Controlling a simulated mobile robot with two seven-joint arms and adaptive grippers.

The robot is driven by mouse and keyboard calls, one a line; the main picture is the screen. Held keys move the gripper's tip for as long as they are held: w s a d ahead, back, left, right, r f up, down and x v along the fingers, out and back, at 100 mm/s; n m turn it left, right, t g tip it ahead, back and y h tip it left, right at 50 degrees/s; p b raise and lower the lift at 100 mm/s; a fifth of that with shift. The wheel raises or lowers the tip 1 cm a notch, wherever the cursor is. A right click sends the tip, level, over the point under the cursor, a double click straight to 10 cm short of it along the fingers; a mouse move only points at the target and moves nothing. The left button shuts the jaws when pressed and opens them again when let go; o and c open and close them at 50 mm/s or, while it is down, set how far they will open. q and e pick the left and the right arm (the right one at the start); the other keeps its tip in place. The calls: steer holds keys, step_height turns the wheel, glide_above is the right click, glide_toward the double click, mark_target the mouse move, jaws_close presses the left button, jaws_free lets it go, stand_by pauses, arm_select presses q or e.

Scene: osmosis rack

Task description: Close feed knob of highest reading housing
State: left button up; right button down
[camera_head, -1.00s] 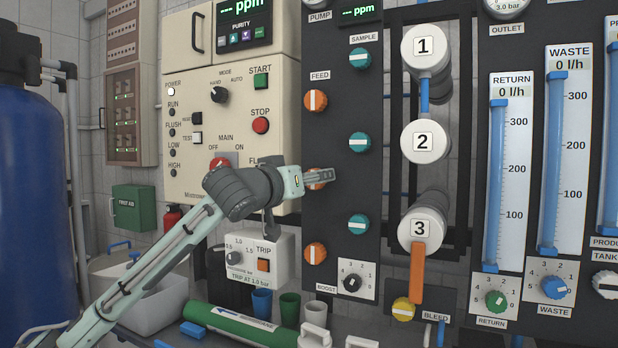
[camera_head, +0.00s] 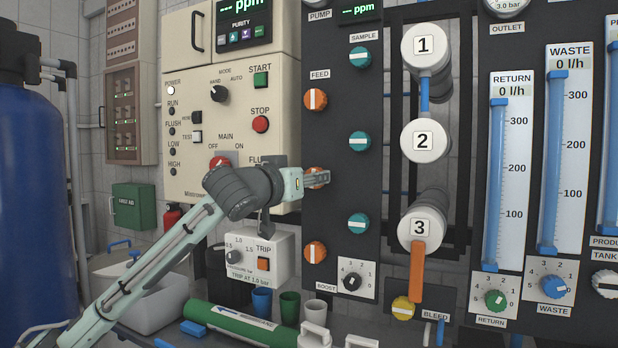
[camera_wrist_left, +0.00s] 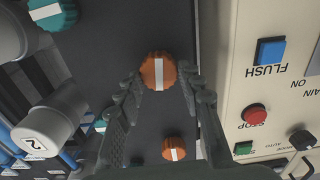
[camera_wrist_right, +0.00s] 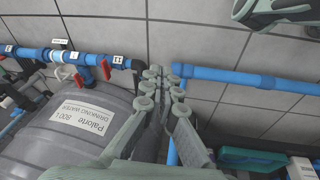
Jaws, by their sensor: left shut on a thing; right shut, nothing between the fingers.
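Three orange feed knobs stand in a column on the dark panel in the head view: top (camera_head: 315,99), middle (camera_head: 313,184) and bottom (camera_head: 315,253). The white stripes of the top and bottom knobs are upright. My left gripper (camera_head: 325,177) is at the middle knob and partly hides it. In the left wrist view its fingers (camera_wrist_left: 158,84) close on both sides of that knob (camera_wrist_left: 158,71), whose stripe runs up and down. White housings 1 (camera_head: 424,46), 2 (camera_head: 424,141) and 3 (camera_head: 420,229) stand to the right. My right gripper (camera_wrist_right: 165,80) is shut and empty.
Teal sample knobs (camera_head: 359,141) stand right of the feed knobs. The cream control box (camera_head: 235,130) is left of the panel. A grey tank (camera_wrist_right: 85,125) and blue pipes (camera_wrist_right: 245,78) are near my right gripper.

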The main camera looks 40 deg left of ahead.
arm_select(q)
steer(key=shift+w+d+f+m, duration=0.1)
steer(key=shift+m, duration=4)
steer(key=shift+d+f+m, duration=0.1)
steer(key=shift+m, duration=4)
arm_select(e)
steer(key=shift+w+a+r, duration=0.1)
steer(key=shift+w+r, duration=0.15)
steer(key=shift+r, duration=0.2)
arm_select(q)
steer(key=o, duration=1.2)
steer(key=shift+c, duration=0.2)
steer(key=v, duration=0.7)
steer(key=shift+s, duration=0.25)
